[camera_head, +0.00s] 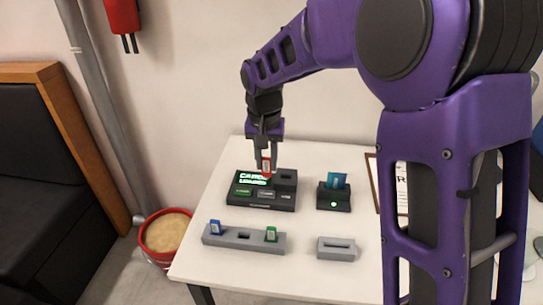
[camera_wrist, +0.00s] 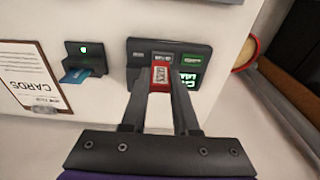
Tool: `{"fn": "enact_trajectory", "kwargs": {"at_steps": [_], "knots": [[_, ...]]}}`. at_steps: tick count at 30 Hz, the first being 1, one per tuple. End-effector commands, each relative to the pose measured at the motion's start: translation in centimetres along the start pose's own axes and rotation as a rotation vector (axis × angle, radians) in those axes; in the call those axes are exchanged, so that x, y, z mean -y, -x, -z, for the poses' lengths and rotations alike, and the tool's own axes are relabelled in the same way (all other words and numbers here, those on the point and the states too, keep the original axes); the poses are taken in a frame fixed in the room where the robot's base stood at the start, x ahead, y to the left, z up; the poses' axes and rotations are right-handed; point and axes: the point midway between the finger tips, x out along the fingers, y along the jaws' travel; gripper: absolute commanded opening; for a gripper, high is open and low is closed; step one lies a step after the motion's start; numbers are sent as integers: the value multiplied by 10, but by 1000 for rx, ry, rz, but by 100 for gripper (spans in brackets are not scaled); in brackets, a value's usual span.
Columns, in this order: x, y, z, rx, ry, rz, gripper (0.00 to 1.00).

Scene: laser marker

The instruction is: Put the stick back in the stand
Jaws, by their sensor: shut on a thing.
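My gripper (camera_head: 266,158) is shut on a red stick (camera_head: 266,167) with a pale label. It holds the stick upright over the black marking machine (camera_head: 262,206); I cannot tell how much gap lies beneath. In the wrist view, the red stick (camera_wrist: 160,76) sits between my gripper's fingertips (camera_wrist: 160,82), in front of the machine (camera_wrist: 148,48). The grey stand (camera_head: 262,247) is on the near left of the table.
A black card reader (camera_head: 333,203) with a blue card (camera_head: 337,181) stands right of the machine. A grey slotted block (camera_head: 336,254) is at the near middle. A red bucket (camera_head: 166,235) stands on the floor beside the table.

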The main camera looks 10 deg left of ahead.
Motion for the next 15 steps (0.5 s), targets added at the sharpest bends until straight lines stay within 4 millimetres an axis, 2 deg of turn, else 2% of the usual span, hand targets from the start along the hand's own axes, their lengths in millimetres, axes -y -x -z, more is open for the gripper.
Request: {"fn": "enact_trajectory", "kwargs": {"at_steps": [10, 15], "knots": [[1, 0, -2, 0, 0, 0, 0], [6, 2, -14, 1, 2, -1, 0]]}}
